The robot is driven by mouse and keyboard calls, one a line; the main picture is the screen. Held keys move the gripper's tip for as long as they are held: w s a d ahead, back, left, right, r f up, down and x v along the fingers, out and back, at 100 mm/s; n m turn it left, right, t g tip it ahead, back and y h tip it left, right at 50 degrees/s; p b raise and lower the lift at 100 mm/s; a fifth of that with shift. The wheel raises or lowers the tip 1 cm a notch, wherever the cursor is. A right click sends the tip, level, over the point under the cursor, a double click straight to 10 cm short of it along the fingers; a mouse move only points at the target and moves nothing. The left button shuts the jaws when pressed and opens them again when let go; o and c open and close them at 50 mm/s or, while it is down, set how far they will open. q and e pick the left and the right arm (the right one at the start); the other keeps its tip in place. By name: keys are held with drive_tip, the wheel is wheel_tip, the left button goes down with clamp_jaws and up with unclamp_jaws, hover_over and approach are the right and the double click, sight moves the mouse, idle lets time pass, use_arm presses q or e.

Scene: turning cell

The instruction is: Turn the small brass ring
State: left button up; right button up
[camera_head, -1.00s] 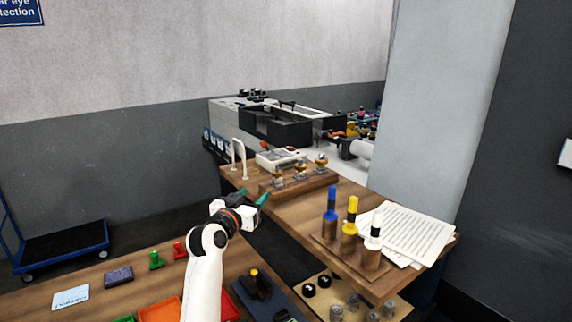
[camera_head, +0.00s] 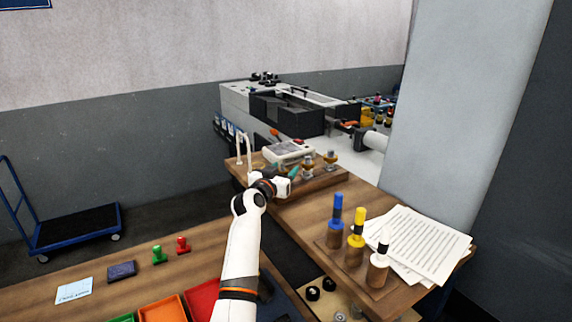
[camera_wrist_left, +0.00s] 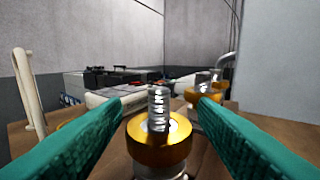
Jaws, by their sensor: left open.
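In the left wrist view a brass ring (camera_wrist_left: 148,152) sits around an upright threaded stud (camera_wrist_left: 158,105), close ahead. My left gripper (camera_wrist_left: 160,101) is open, with one green finger on each side of the ring and stud. A gap shows between each finger and the stud. In the head view my left gripper (camera_head: 283,170) is at the left end of the wooden block (camera_head: 318,184), where it mostly hides the nearest stud. Two other brass rings on studs (camera_head: 307,164) (camera_head: 331,160) stand to its right. My right gripper is not in view.
A grey-white device (camera_head: 289,150) stands behind the block, and white hooked posts (camera_head: 243,148) stand at left. Bare wood (camera_head: 305,212) is in front of the block.

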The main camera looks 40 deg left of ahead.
use_arm(q)
drive_tip(key=shift+x, duration=0.9)
drive_tip(key=shift+w+r, duration=0.1)
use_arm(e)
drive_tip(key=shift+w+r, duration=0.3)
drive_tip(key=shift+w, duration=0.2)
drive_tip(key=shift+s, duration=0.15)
use_arm(q)
drive_tip(key=c, duration=1)
drive_tip(key=shift+o, duration=0.2)
drive_tip(key=shift+b, duration=0.3)
drive_tip(key=m+h+b, duration=0.1)
drive_tip(key=h+b, duration=0.1)
drive_tip(key=b, duration=0.2)
drive_tip(key=m+h+b, duration=0.2)
drive_tip(key=h+b, duration=0.1)
drive_tip(key=b, duration=0.2)
drive_tip(key=m+h+b, duration=0.2)
drive_tip(key=b, duration=0.3)
drive_tip(key=shift+d+f+t+h, duration=0.3)
drive_tip(key=shift+h, duration=0.1)
drive_tip(key=shift+d+r+m+h+b, duration=0.15)
drive_tip(key=shift+m+h+b, duration=0.2)
drive_tip(key=shift+h+b, duration=0.2)
drive_tip(key=shift+d+r+m+h+b, duration=0.1)
drive_tip(key=shift+r+m+h+b, duration=0.05)
drive_tip(key=shift+m+h+b, duration=0.3)
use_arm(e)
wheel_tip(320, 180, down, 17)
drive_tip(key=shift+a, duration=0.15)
